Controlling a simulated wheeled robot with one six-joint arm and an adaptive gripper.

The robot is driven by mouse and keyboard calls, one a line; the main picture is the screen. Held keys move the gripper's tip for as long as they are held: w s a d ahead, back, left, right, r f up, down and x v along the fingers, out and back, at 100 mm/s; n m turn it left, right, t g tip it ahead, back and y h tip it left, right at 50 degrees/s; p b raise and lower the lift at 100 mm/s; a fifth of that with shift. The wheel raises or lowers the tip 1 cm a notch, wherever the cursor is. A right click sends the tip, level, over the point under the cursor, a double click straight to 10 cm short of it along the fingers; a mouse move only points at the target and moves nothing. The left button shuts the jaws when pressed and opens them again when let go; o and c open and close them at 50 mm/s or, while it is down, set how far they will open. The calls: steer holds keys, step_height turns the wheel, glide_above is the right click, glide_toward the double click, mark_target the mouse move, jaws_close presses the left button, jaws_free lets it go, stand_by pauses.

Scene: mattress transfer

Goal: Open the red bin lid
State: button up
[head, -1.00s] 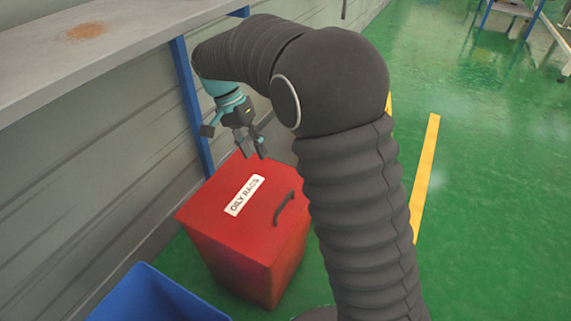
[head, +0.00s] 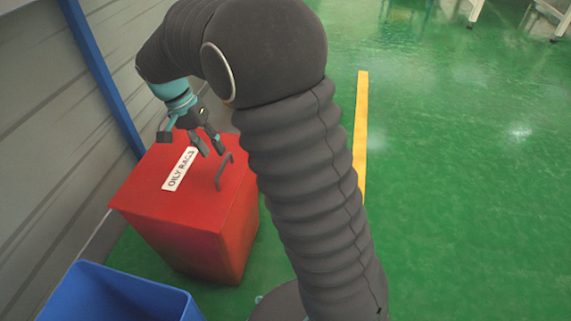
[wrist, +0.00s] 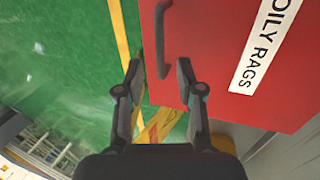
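The red bin (head: 185,225) stands on the green floor by the wall, its lid (head: 150,192) shut. The lid bears a white "OILY RAGS" label (head: 179,168) and a dark handle (head: 223,172) near its right edge. My gripper (head: 212,150) is above the lid, near the far end of the handle. In the wrist view my gripper (wrist: 160,75) has its fingers spread apart with nothing between them. I cannot tell the height between fingers and lid.
An open blue bin (head: 110,295) stands in front of the red bin at the lower left. A blue post (head: 103,75) and a grey wall (head: 40,130) are behind and left. A yellow line (head: 360,130) marks the open green floor at right.

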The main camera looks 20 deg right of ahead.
steer(key=shift+b+x, duration=0.55)
steer(key=shift+x, duration=0.55)
steer(key=f+b, duration=0.1)
steer(key=b, duration=0.1)
steer(key=d+f+y+b, duration=0.1)
steer(key=b, duration=0.1)
steer(key=shift+s+f+t, duration=0.25)
steer(key=shift+t, duration=0.15)
steer(key=s+d+p+v, duration=0.1)
steer(key=p+v, duration=0.3)
steer(key=v, duration=1.1)
steer(key=s+d+r+n+t+y+p, duration=0.1)
steer(key=s+d+n+t+p, duration=0.1)
steer(key=s+d, duration=0.4)
steer(key=s+d+r+n+t+y+p, duration=0.1)
steer(key=s+d, duration=0.5)
steer(key=s, duration=0.8)
steer(key=shift+s+r+n+t+p, duration=0.2)
steer(key=shift+r+n+t+p, duration=0.6)
steer(key=shift+n+t, duration=0.6)
steer(key=shift+s+d+f+n+t+p, duration=0.15)
steer(key=shift+s+f+t, duration=0.1)
steer(key=shift+s, duration=0.3)
steer(key=shift+s+d+f+n+t+p, duration=0.15)
steer(key=shift+s+f, duration=0.15)
steer(key=shift+s, duration=0.2)
steer(key=shift+s+d+f+n+t+p, duration=0.15)
steer(key=shift+s+f+t, duration=0.1)
steer(key=shift+s, duration=0.3)
